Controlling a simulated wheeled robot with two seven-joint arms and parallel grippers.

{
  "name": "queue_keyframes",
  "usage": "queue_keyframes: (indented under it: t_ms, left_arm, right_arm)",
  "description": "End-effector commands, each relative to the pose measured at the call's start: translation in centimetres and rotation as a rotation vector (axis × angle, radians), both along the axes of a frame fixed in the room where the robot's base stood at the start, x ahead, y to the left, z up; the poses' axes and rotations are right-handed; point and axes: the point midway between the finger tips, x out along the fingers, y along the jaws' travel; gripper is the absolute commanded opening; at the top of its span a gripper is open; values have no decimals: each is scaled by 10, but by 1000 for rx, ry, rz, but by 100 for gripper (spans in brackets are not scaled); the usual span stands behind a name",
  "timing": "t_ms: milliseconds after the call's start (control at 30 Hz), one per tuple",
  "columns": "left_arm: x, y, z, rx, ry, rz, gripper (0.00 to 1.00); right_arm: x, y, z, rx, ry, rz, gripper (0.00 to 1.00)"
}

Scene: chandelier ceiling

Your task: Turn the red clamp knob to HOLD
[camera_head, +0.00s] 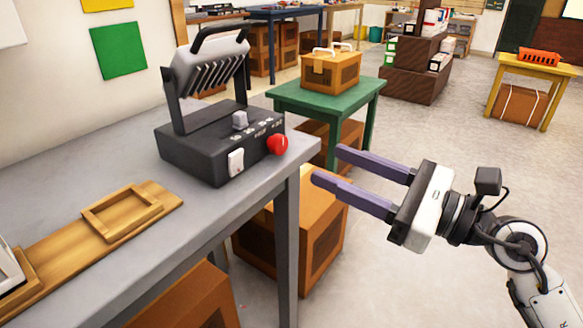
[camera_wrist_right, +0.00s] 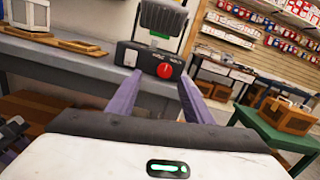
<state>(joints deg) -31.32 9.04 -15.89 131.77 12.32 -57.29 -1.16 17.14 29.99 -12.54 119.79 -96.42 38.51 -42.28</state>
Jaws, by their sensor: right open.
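The red clamp knob (camera_head: 278,145) sits on the right end of the front face of a black machine (camera_head: 215,150) on the grey table. In the right wrist view the knob (camera_wrist_right: 165,71) is round with a light pointer mark, and small white lettering beside it is too small to read. My right gripper (camera_head: 328,166) is open and empty, to the right of the knob and apart from it, over the floor beyond the table edge. Its purple fingers point toward the machine. In the right wrist view the knob shows between and beyond the fingers (camera_wrist_right: 158,100). My left gripper is not in view.
The machine has a tilted ribbed head (camera_head: 205,68), a grey switch (camera_head: 240,120) and a white switch (camera_head: 236,162). A wooden tray (camera_head: 155,205) lies on the grey table (camera_head: 110,145). A green table (camera_head: 320,98) with a wooden box (camera_head: 332,72) stands behind; wooden crates sit below.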

Motion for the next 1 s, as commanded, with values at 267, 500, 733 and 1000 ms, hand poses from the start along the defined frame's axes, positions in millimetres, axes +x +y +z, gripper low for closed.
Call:
queue_keyframes:
  t_ms: [267,500,733,1000]
  left_arm:
    - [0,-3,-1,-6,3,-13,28]
    - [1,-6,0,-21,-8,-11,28]
    - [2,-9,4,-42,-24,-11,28]
    - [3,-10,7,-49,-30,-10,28]
  right_arm:
    - [19,5,-5,-165,-103,-32,46]
    - [44,41,-5,-160,-99,-30,46]
    - [65,68,-6,-159,-97,-32,46]
    - [71,77,-5,-161,-96,-33,46]
